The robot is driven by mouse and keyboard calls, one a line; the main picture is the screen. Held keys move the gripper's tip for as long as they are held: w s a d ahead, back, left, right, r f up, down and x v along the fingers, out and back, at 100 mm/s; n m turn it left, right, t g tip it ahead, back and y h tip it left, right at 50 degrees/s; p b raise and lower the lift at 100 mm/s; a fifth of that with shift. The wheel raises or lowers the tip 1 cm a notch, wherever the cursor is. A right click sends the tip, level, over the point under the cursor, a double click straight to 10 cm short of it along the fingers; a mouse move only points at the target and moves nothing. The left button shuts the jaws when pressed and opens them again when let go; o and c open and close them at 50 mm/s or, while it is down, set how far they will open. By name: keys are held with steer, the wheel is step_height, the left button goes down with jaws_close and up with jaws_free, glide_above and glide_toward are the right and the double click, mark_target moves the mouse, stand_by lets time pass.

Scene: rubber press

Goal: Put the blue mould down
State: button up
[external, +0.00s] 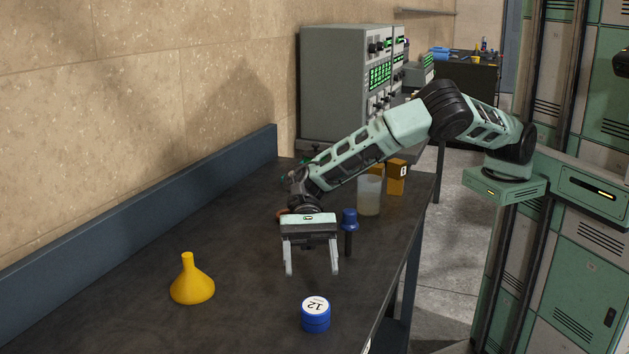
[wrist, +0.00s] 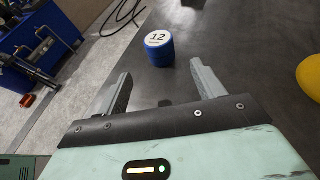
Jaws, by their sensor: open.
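The blue mould (external: 316,315) is a short round blue piece with a white top marked 12. It stands upright on the dark bench (external: 120,285) near its front edge. It also shows in the wrist view (wrist: 159,50), beyond my fingertips. My gripper (external: 311,272) is open and empty, with its fingers pointing down over the bench. In the wrist view my gripper (wrist: 160,80) has its two fingers wide apart, and the mould is clear of both. In the external view the mould is nearer the camera than my gripper.
A yellow funnel (external: 191,281) stands on the bench to the left. A blue-topped dark tool (external: 349,230), a translucent beaker (external: 369,194) and an orange box (external: 397,177) stand behind my gripper. Grey control cabinets (external: 335,85) are at the back. The bench between funnel and mould is clear.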

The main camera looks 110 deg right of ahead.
steer(key=shift+s+d+r, duration=0.2)
steer(key=shift+d+r, duration=0.05)
steer(key=shift+d, duration=0.35)
steer(key=shift+w+r+m, duration=0.15)
steer(key=shift+r+m, duration=0.15)
steer(key=shift+m, duration=0.1)
step_height(320, 180, up, 7)
steer(key=w+a+m+t+h, duration=0.1)
steer(key=w+m+t+h, duration=0.15)
steer(key=m+t, duration=0.6)
steer(key=s+a+r+m+g+h, duration=0.25)
steer(key=s+m+h, duration=0.4)
steer(key=m, duration=1.15)
steer(key=s+f+m+g+h, duration=0.1)
steer(key=s+m+g, duration=0.4)
steer(key=s, duration=1.7)
steer(key=s+f+m+g+h+p, duration=0.1)
steer(key=s+m+g, duration=0.4)
steer(key=s, duration=1.8)
steer(key=shift+f+m+h, duration=0.5)
steer(key=shift+m+h, duration=0.2)
steer(key=shift+m, duration=2.05)
